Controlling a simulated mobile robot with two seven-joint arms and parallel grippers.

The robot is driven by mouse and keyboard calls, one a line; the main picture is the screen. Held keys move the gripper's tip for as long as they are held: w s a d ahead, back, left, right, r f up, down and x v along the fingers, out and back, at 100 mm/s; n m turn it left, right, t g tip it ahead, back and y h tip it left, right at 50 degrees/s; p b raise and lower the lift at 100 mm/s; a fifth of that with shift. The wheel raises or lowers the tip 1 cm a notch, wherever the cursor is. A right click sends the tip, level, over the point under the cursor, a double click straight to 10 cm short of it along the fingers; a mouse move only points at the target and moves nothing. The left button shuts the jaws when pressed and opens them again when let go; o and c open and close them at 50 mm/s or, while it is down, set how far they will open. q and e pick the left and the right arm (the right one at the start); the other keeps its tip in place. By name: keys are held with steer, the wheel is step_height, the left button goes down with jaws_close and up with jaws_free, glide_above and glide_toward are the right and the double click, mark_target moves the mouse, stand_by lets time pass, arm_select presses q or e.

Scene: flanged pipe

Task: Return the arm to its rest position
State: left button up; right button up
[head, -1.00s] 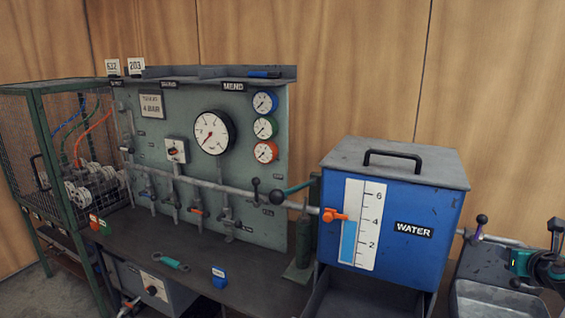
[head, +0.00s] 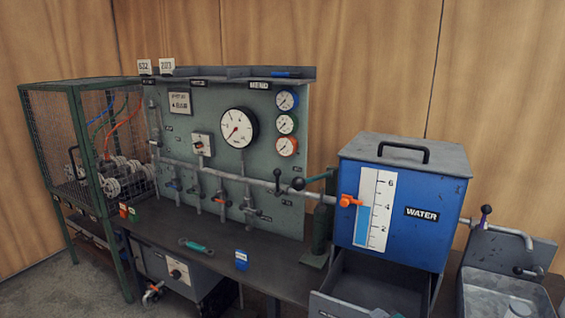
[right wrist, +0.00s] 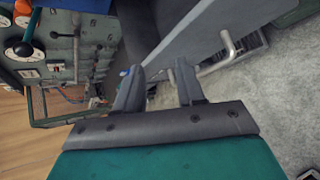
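My right gripper (right wrist: 157,75) shows in the right wrist view. Its two dark fingers stand apart with nothing between them. Beyond the fingers are the grey edge of a bench and the floor. The wrist view is tilted, with the gauge panel (right wrist: 85,28) at its upper left. Neither of my grippers shows in the head view now, and my left gripper is in no current frame.
The gauge panel (head: 215,125) with valves and pipes stands at the back of the dark bench (head: 215,237). A blue water tank (head: 428,190) stands right of it, a sink (head: 505,295) beyond. A mesh cage (head: 50,130) stands left. A teal-handled wrench (head: 196,246) lies on the bench.

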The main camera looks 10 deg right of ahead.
steer(key=s+a+m+g+y, duration=0.1)
steer(key=s+a+m+g, duration=0.1)
steer(key=s+a+m, duration=0.6)
steer(key=s+a+m+g+y, duration=0.1)
steer(key=s+a+m+g, duration=0.15)
steer(key=s+m, duration=0.45)
steer(key=s+a+m+g, duration=0.1)
steer(key=s+m+g, duration=0.3)
steer(key=s, duration=0.5)
steer(key=w+a+f+t+y, duration=0.1)
steer(key=w+a+f+t, duration=0.1)
steer(key=w+f+t, duration=0.5)
steer(key=shift+w+a+f+t+y, duration=0.25)
steer(key=shift+f+t+y, duration=0.2)
steer(key=shift+f, duration=0.2)
